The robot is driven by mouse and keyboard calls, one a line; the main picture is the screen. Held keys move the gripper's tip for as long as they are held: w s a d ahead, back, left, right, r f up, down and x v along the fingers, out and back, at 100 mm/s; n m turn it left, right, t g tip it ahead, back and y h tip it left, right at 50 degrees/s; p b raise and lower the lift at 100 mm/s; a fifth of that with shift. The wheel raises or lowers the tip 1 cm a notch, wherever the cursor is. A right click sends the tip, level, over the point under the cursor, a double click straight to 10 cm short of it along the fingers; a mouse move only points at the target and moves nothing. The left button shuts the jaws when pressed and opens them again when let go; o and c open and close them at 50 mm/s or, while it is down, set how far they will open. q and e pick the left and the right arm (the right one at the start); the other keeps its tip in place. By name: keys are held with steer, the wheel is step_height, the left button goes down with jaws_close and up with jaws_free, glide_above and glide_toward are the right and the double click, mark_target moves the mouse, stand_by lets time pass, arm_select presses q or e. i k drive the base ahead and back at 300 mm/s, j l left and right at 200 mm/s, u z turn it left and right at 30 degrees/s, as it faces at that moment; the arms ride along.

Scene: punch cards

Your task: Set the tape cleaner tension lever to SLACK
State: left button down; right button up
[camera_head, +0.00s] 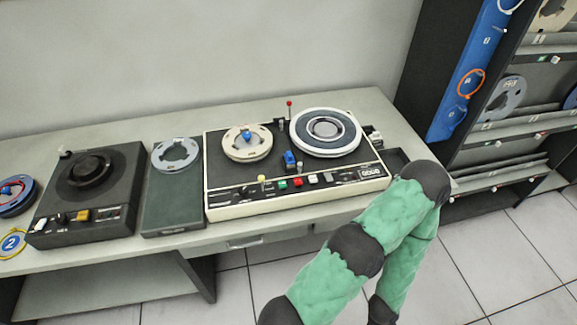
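A two-reel tape machine (216,191) with a cream case and dark top stands on the bench. A thin red-tipped lever (290,108) stands upright at its back edge, between a cream reel (247,142) and a larger white-rimmed reel (326,129). A short yellow-tipped lever (261,179) is on its front left panel. Its labels are too small to read, so I cannot tell which lever sets tension or its setting. One green arm of mine rises from the bottom and bends down again in front of the bench's right end. Neither gripper is in view.
A dark device (84,214) with a black hub stands on the bench at left. Beside it is a grey-green box (173,207) with a grey reel (176,154). A dark tray (393,161) lies right of the machine. A reel rack (498,146) stands at right.

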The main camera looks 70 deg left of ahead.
mark_target(261, 179)
steer(key=u, duration=2.75)
